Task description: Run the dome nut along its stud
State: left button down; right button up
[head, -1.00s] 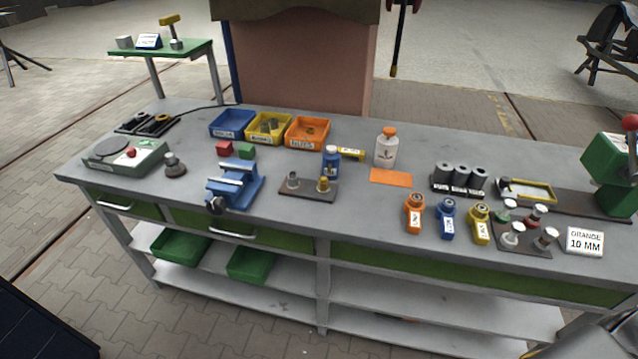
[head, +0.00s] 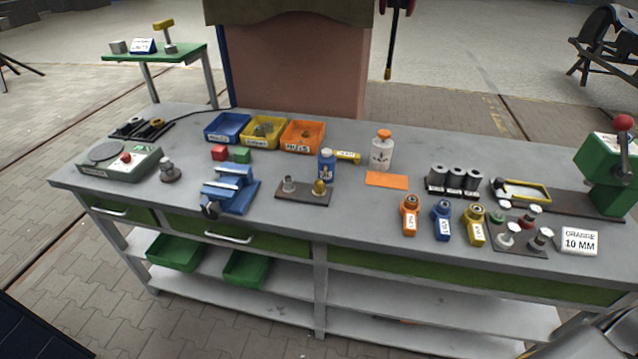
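A brass dome nut (head: 319,187) stands at the right end of a small dark plate (head: 303,198) in the middle of the bench. A silver stud-like piece (head: 289,184) stands at the plate's left end. The dome nut hides whatever stud is under it, and its thread is too small to see. Neither gripper is in view. A grey piece at the bottom right corner looks like part of my own arm.
A blue vice (head: 230,190) stands left of the plate and a blue bottle (head: 326,165) close behind it. Orange (head: 410,216), blue (head: 442,220) and yellow (head: 475,225) tools stand to the right. The bench front before the plate is clear.

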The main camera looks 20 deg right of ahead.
aim_at(318, 185)
jog(key=u, duration=1.25)
jog(key=k, duration=0.6)
jog(key=z, duration=0.5)
